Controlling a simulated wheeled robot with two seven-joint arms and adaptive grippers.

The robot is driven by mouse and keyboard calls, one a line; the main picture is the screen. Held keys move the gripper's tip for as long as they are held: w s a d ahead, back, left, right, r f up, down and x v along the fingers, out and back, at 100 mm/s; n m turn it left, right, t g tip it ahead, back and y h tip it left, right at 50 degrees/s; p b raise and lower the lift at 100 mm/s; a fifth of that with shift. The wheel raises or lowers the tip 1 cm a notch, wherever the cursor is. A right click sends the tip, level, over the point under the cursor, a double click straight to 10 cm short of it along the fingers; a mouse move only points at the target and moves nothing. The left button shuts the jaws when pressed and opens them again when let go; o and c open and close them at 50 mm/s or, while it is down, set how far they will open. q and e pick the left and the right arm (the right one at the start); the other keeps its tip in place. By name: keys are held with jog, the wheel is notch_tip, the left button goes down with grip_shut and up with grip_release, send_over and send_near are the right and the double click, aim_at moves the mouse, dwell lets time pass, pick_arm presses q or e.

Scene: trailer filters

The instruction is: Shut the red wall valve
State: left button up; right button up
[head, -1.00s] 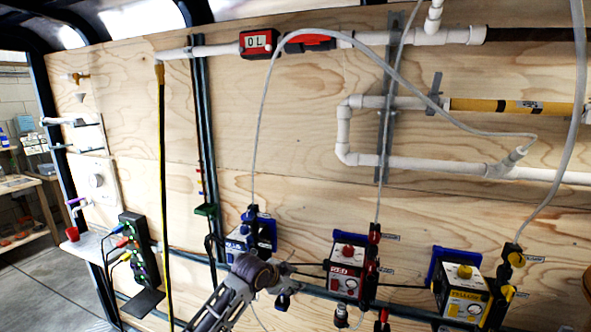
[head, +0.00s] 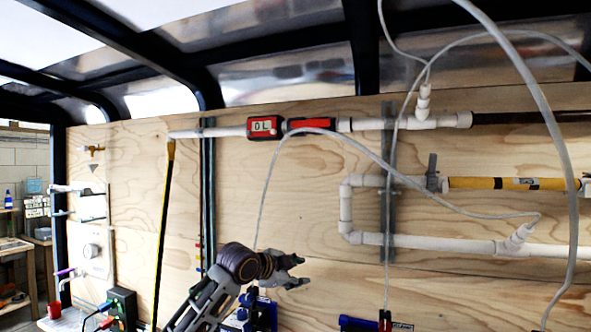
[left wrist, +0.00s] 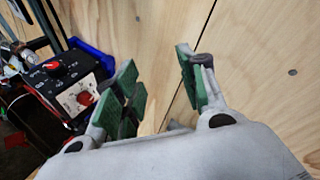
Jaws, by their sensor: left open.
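The red wall valve (head: 311,125) is on the white pipe high on the plywood wall in the head view. Its red handle looks to lie along the pipe. My left gripper (head: 301,271) is below the valve, well apart from it, with its fingers pointing right. It is open and empty. In the left wrist view, the green-padded fingers of my left gripper (left wrist: 160,82) are spread before bare plywood, and the valve does not show. My right gripper is not in view.
A red flow meter (head: 263,127) sits left of the valve on the same pipe. A clear hose (head: 350,150) loops just below the valve. A dark box with red knobs (left wrist: 72,85) shows at left in the left wrist view. Bare plywood lies between gripper and valve.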

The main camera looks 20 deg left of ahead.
pick_arm(q)
notch_tip(320, 180, up, 21)
jog(key=s+a+m+t+h, duration=0.1)
jog(key=s+a+m+t, duration=0.1)
jog(key=s+m, duration=0.15)
jog(key=m+t+h, duration=0.2)
jog(key=m, duration=0.2)
send_near(299, 124)
jog(key=v, duration=0.5)
jog(key=shift+s+f+p, duration=0.15)
jog(key=shift+f+p, duration=0.05)
jog(key=shift+p, duration=0.25)
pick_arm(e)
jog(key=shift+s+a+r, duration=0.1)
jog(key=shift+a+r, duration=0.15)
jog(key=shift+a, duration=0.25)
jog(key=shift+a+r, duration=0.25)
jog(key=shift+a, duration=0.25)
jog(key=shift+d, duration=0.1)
pick_arm(q)
jog(key=p+x, duration=0.4)
jog(key=x, duration=0.8)
jog(key=shift+w+r, duration=0.2)
jog(key=shift+w+d, duration=0.3)
jog(key=shift+w, duration=0.35)
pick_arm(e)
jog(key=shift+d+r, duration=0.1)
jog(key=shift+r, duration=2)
